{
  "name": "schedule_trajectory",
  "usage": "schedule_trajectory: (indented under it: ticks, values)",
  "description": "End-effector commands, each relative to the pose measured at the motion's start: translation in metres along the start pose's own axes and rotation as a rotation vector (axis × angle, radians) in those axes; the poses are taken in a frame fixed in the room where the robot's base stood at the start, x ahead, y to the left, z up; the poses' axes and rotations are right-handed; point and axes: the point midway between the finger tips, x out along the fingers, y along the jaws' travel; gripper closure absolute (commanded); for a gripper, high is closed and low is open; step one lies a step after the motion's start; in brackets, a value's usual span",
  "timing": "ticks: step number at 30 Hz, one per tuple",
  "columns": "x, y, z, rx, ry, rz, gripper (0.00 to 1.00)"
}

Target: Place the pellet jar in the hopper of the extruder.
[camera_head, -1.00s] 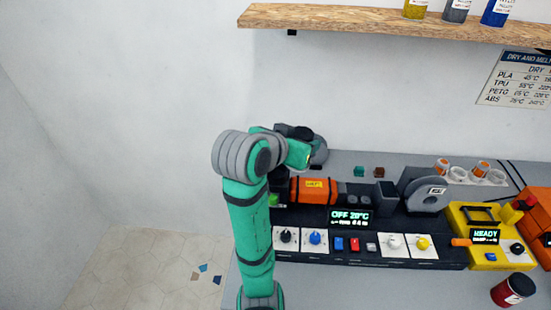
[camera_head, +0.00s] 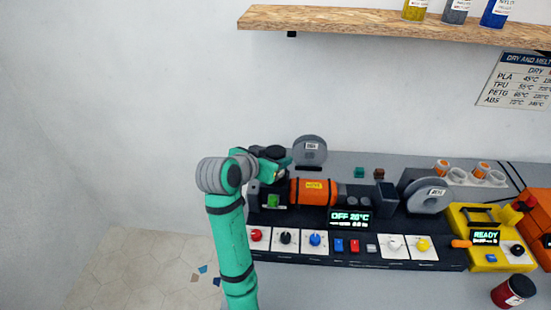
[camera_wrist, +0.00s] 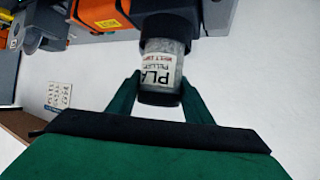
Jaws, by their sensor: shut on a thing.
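The pellet jar (camera_wrist: 163,62), grey with a white "PLA" label and a dark end, is between the fingers of my gripper (camera_wrist: 160,98) in the wrist view. My gripper is shut on it near the dark end. The jar's other end meets or overlaps a dark round part (camera_wrist: 168,22), which may be the hopper; whether it is inside cannot be told. In the head view my gripper (camera_head: 278,168) is at the left end of the extruder (camera_head: 313,191), an orange barrel on a black base. My arm hides the hopper area there, and the jar is not clear.
A grey spool (camera_head: 310,150) stands behind the extruder and a larger one (camera_head: 428,195) to its right. A control panel with knobs and a display (camera_head: 351,217) lies in front. A yellow unit (camera_head: 487,237) and a dark red jar (camera_head: 513,291) are at right. A shelf (camera_head: 380,22) hangs above.

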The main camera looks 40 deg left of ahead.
Motion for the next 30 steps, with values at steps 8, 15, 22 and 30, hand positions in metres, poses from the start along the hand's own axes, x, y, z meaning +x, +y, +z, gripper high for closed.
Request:
schedule_trajectory:
  ticks: [8, 15, 22, 30]
  values:
    - [0.002, 0.000, 0.003, 0.001, 0.003, -0.001, 0.81]
    - [0.003, 0.000, 0.005, 0.000, 0.001, -0.001, 0.35]
    - [0.003, 0.000, 0.005, 0.000, 0.001, -0.001, 0.35]
    - [-0.018, -0.001, 0.002, 0.000, 0.004, -0.004, 0.35]
